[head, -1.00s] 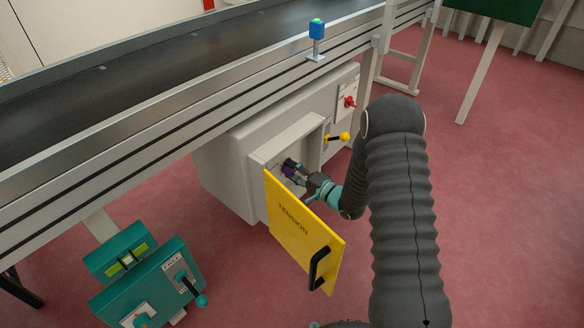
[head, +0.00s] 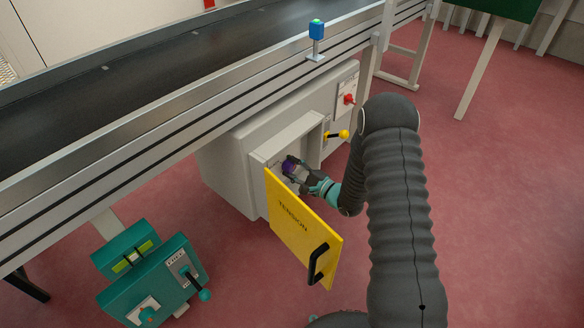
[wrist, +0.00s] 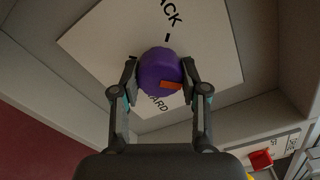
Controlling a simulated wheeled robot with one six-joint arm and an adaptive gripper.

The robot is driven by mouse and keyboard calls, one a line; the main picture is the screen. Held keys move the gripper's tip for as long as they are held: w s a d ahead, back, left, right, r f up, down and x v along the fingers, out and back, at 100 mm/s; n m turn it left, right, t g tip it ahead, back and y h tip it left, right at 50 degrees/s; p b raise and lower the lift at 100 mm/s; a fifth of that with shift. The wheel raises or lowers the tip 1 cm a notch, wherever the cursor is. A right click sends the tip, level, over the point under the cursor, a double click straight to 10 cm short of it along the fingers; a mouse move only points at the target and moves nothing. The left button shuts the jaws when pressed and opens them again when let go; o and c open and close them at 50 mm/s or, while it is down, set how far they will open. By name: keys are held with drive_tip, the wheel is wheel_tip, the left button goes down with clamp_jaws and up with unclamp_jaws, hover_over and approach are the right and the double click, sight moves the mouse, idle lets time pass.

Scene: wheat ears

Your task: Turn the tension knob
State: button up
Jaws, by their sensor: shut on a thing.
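The tension knob (wrist: 158,70) is purple with an orange-red pointer mark, set on a white plate (wrist: 95,45) inside an open box in the grey cabinet. The plate's lettering reads "...ACK" at the top and "...ARD" below, partly hidden. In the wrist view, my gripper (wrist: 160,78) has a finger on each side of the knob and is shut on it. The pointer lies toward the right finger. In the head view, my gripper (head: 297,170) reaches into the box past the yellow door (head: 300,232) marked "TENSION", which hangs open; the knob (head: 288,166) shows partly there.
A yellow-tipped lever (head: 343,134) and a red switch (head: 349,99) are right of the box. The conveyor (head: 150,75) runs above, with a blue post button (head: 317,30). A teal control box (head: 150,282) stands lower left. The red floor is clear at right.

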drive_tip(key=shift+w+d, duration=0.1)
drive_tip(key=o, duration=1.1)
drive_tip(key=shift+o, duration=0.2)
drive_tip(key=v, duration=1.2)
